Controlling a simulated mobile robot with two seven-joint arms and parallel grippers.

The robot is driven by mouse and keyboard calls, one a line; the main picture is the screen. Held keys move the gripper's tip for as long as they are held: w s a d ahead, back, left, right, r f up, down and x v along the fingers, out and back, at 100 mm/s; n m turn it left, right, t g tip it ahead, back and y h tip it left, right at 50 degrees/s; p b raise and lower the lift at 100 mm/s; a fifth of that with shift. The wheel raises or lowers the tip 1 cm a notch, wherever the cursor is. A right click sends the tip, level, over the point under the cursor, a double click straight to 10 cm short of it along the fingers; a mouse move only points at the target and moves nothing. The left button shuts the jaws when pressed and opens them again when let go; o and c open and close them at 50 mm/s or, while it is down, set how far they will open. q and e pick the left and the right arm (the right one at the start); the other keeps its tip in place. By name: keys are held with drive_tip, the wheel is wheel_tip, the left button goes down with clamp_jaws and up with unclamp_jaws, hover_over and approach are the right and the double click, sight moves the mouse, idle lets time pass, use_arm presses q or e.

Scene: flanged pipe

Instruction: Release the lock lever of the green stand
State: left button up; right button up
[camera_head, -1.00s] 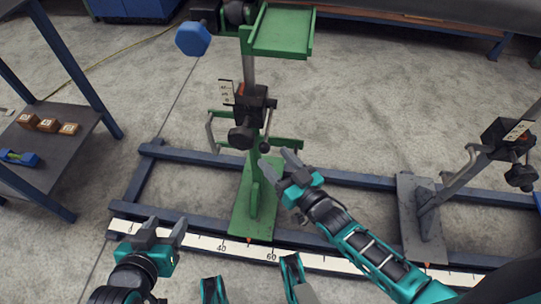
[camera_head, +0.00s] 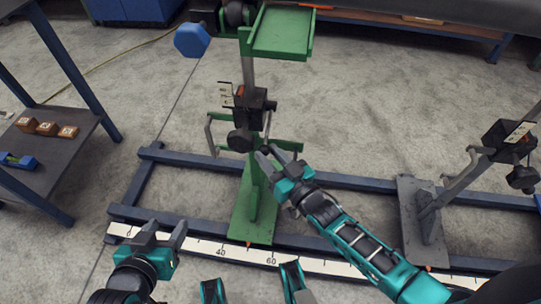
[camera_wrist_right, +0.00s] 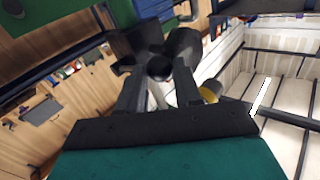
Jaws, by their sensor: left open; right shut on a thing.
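The green stand (camera_head: 240,217) stands upright on the blue floor rails, with a flat green cradle on top. Its black clamp block (camera_head: 248,104) sits on the post, with a dark knob at the front. The lock lever (camera_head: 268,122) is a thin rod hanging down at the block's right side; its lower end is hidden at my fingers. My right gripper (camera_head: 270,152) is shut on this lower end. In the right wrist view, the fingers stand either side of a dark round part (camera_wrist_right: 160,67). My left gripper (camera_head: 166,229) is open and empty, low at the left, away from the stand.
A grey stand (camera_head: 432,222) with its own black clamp is to the right. A white scale (camera_head: 200,247) runs along the front rail. A shelf (camera_head: 62,122) with wooden blocks and a blue tool is at the left. A blue hexagonal piece (camera_head: 192,40) is beside the cradle.

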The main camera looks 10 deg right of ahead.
clamp_jaws()
use_arm(q)
drive_tip(key=shift+r, duration=0.2)
use_arm(e)
drive_tip(key=shift+r, duration=0.15)
use_arm(q)
wheel_tip(320, 180, up, 9)
drive_tip(key=s+a+p, duration=0.1)
drive_tip(key=a+p, duration=0.1)
drive_tip(key=p, duration=1.2)
drive_tip(key=shift+s+a+r+y, duration=0.15)
drive_tip(key=shift+s+a+y, duration=0.05)
drive_tip(key=shift+a+y, duration=0.2)
use_arm(e)
wheel_tip(320, 180, up, 11)
drive_tip(key=w+m+g, duration=0.1)
drive_tip(key=w, duration=0.1)
drive_tip(key=shift+w+d+m+g, duration=0.15)
drive_tip(key=shift+d+m+g, duration=0.25)
drive_tip(key=shift+d, duration=0.05)
drive_tip(key=shift+o, duration=2.2)
unclamp_jaws()
use_arm(q)
drive_tip(key=shift+r, duration=0.1)
use_arm(e)
drive_tip(key=o, duration=0.4)
drive_tip(key=shift+f, duration=0.35)
drive_tip(key=shift+c, duration=0.2)
